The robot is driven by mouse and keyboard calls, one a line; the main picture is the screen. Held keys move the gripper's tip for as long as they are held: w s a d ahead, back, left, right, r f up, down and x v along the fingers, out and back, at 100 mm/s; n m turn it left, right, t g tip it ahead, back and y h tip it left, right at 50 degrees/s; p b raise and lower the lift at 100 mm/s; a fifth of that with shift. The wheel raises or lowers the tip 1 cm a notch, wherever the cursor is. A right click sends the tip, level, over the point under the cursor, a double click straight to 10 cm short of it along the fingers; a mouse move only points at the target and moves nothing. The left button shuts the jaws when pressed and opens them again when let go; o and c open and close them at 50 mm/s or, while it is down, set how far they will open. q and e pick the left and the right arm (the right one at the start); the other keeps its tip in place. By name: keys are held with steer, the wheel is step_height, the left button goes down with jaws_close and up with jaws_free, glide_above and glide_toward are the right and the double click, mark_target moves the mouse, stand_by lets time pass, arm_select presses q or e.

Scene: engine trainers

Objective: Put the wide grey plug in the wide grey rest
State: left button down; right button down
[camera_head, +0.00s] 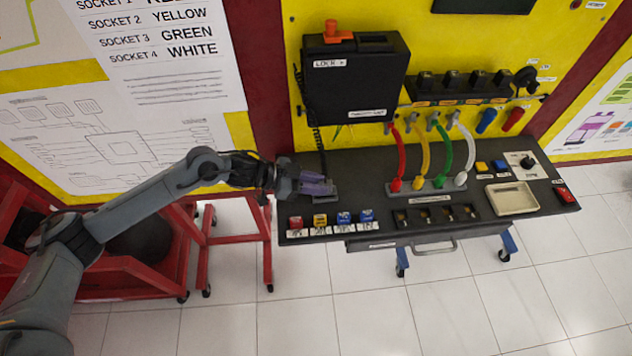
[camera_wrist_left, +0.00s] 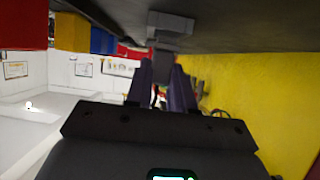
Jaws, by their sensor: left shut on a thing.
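My left gripper (camera_head: 318,186) is at the left end of the dark bench top, its purple-grey fingers pointing right. In the left wrist view the gripper (camera_wrist_left: 163,78) is shut on a grey block, which I take as the wide grey plug (camera_wrist_left: 161,62). A wider grey piece, seemingly the wide grey rest (camera_wrist_left: 172,22), sits on the bench just beyond it. In the head view the rest (camera_head: 325,197) shows partly beside the fingers, which mostly hide the plug. I cannot tell whether plug and rest touch. My right gripper is not in view.
A black box (camera_head: 355,80) with an orange knob is above, its coiled black cord (camera_head: 318,150) running down near the gripper. Red, yellow and blue blocks (camera_head: 345,218) line the front edge. Coloured leads (camera_head: 420,155) and a beige tray (camera_head: 511,198) are to the right.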

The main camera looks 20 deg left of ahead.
arm_select(q)
steer(key=shift+f, duration=0.45)
steer(key=c, duration=1.2)
jaws_free()
steer(key=shift+a+r, duration=0.1)
steer(key=shift+r, duration=0.05)
steer(key=shift+s+a+r+p, duration=0.35)
steer(key=shift+a+r+p, duration=0.25)
steer(key=shift+p, duration=0.2)
steer(key=shift+p+v, duration=1.1)
steer(key=shift+v, duration=0.1)
steer(key=shift+s+a+r, duration=0.15)
steer(key=shift+r, duration=0.1)
